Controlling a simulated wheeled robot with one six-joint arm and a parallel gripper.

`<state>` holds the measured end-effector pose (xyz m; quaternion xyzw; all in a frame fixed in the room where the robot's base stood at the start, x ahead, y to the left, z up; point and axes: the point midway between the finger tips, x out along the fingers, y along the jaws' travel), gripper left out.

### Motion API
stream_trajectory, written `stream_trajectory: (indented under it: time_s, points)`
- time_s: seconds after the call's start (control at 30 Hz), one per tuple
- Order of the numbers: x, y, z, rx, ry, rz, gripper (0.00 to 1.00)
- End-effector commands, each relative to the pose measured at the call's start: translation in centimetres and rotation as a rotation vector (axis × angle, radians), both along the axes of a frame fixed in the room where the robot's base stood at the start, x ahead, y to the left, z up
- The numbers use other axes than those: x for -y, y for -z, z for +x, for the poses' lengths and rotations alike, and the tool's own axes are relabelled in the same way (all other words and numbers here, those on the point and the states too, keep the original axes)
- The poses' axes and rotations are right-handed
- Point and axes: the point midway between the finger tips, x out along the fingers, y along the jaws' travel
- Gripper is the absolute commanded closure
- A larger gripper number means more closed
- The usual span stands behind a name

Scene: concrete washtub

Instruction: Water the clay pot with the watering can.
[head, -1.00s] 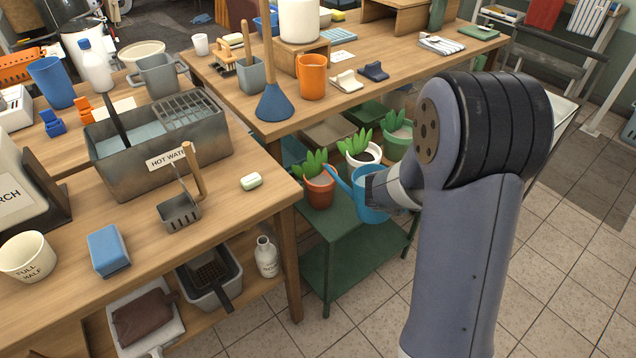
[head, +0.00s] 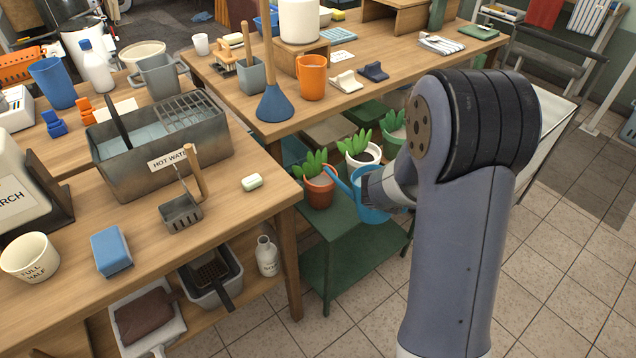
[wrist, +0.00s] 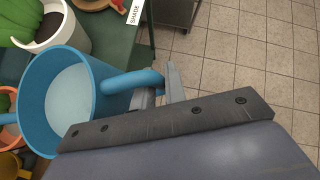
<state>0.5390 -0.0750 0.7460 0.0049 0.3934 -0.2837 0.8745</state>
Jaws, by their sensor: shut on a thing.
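The clay pot (head: 319,193) is terracotta with a green leafy plant and stands at the left end of the low green shelf stand. The blue watering can (head: 370,210) is just right of it, roughly upright, its spout reaching up and left to the pot's rim. I cannot tell whether the spout tip is over the soil. In the wrist view the can (wrist: 32,85) is seen from above with pale liquid inside. My gripper (wrist: 165,82) is shut on its handle. In the head view my wrist hides the handle and the can's right side.
A white pot (head: 362,156) and a green pot (head: 396,140) with plants stand behind the can. The green stand (head: 345,232) carries them. The wooden bench (head: 270,205) is close on the left, with a soap bar (head: 251,182) near its corner. Tiled floor lies open at right.

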Motion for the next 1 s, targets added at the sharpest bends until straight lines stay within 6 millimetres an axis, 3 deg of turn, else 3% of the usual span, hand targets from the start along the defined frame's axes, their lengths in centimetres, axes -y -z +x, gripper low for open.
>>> stream_trajectory:
  time_s: [1.0]
  points:
    - [-0.02,-0.64,0.10,-0.023,0.003,-0.043,1.00]
